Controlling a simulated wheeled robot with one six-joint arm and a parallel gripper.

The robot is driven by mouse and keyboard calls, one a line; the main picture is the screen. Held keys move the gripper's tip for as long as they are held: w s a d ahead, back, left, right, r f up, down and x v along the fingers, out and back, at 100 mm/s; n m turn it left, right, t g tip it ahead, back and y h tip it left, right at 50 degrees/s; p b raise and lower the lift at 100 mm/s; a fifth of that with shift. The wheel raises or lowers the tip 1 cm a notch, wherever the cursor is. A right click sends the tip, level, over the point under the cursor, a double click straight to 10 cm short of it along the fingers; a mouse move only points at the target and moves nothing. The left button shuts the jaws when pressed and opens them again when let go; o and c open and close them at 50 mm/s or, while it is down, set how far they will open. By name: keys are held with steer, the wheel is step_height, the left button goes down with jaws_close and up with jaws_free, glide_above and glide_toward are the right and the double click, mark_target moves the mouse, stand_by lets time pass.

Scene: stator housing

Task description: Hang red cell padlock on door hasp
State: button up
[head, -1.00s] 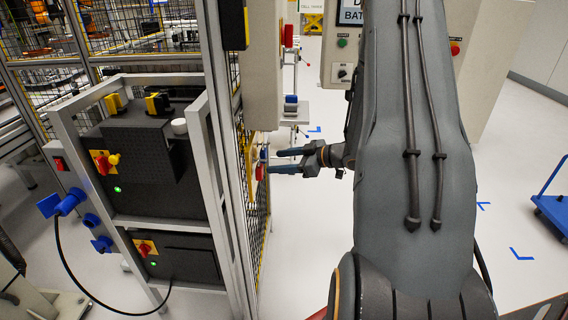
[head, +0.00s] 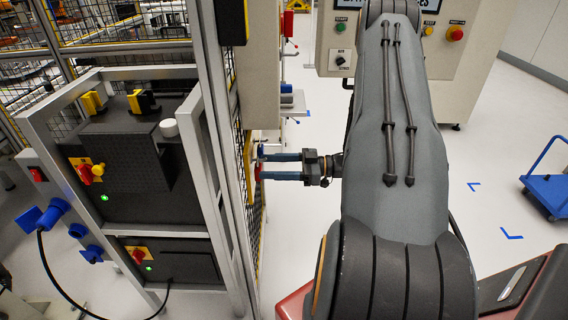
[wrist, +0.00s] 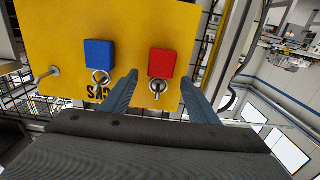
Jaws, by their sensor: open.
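The red padlock (wrist: 162,64) hangs on a yellow board (wrist: 121,25) on the cage fence, its ring-like metal part below the red body in the wrist view. A blue padlock (wrist: 99,54) hangs to its left. My gripper (wrist: 160,88) is open, its two blue fingers to the left and right of the red padlock. In the head view my gripper (head: 262,165) reaches left to the fence, and a bit of the red padlock (head: 257,173) shows at the fingertips. I cannot tell whether the fingers touch it. The door hasp cannot be made out.
A bare metal peg (wrist: 47,74) sticks out at the board's left. A dark electrical cabinet (head: 140,160) in a metal frame stands left of the fence. A control panel (head: 335,45) stands behind my arm. The floor at right is clear up to a blue cart (head: 552,185).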

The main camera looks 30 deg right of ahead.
steer(key=shift+x, duration=0.8)
steer(key=shift+c, duration=0.2)
steer(key=c, duration=1.2)
steer(key=shift+o, duration=0.2)
steer(key=shift+s+d+r+p, duration=0.1)
steer(key=shift+d+r+p, duration=0.05)
steer(key=shift+r+p, duration=0.5)
steer(key=shift+d+f, duration=0.1)
steer(key=shift+v, duration=1.5)
steer(key=p+v, duration=0.1)
steer(key=v, duration=0.5)
steer(key=shift+r, duration=0.25)
